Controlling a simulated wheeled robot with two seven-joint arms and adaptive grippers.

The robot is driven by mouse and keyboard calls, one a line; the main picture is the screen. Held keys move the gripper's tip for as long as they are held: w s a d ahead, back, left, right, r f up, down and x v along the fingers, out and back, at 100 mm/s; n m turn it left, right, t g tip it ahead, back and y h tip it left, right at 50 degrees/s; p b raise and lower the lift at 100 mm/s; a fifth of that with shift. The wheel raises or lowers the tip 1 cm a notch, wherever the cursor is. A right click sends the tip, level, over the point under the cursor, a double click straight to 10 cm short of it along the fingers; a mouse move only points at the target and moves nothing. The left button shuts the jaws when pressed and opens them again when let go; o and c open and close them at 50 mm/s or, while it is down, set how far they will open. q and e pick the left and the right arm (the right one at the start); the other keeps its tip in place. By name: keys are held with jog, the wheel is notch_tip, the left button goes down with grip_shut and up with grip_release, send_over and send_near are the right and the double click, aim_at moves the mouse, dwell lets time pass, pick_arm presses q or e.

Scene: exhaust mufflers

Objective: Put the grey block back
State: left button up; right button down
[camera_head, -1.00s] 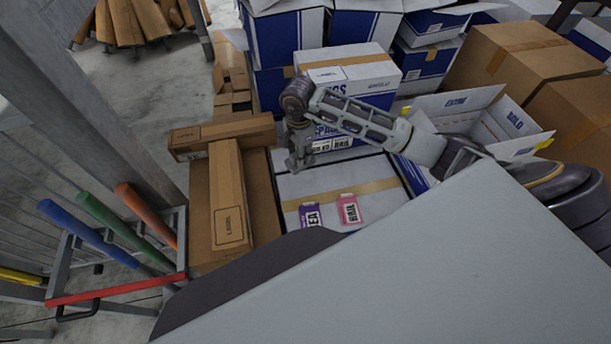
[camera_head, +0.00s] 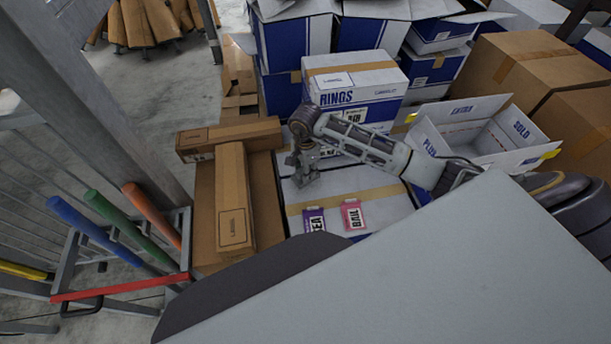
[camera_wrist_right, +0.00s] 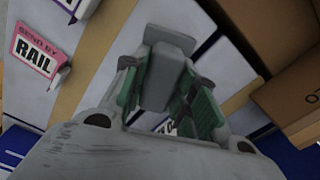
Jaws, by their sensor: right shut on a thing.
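The grey block (camera_wrist_right: 163,78) shows in the right wrist view, held between the green-padded fingers of my right gripper (camera_wrist_right: 168,98). The gripper is shut on it. In the head view my right gripper (camera_head: 304,174) hangs over the left part of a white carton top (camera_head: 375,180) with a tan tape strip. There the block is hard to tell from the grey fingers. Whether the block touches the carton I cannot tell. My left gripper is not in view.
A pink label (camera_head: 352,214) and a purple label (camera_head: 314,219) lie on the white carton. A blue-and-white box (camera_head: 368,82) stands behind, brown cartons (camera_head: 232,195) stand left, and an open white box (camera_head: 475,130) stands right. A rack with coloured bars (camera_head: 100,217) is at far left.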

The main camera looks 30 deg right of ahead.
jog(key=shift+f, duration=0.25)
notch_tip(320, 180, down, 2)
jog(key=shift+f, duration=0.65)
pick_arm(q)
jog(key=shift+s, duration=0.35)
pick_arm(e)
jog(key=shift+f, duration=0.15)
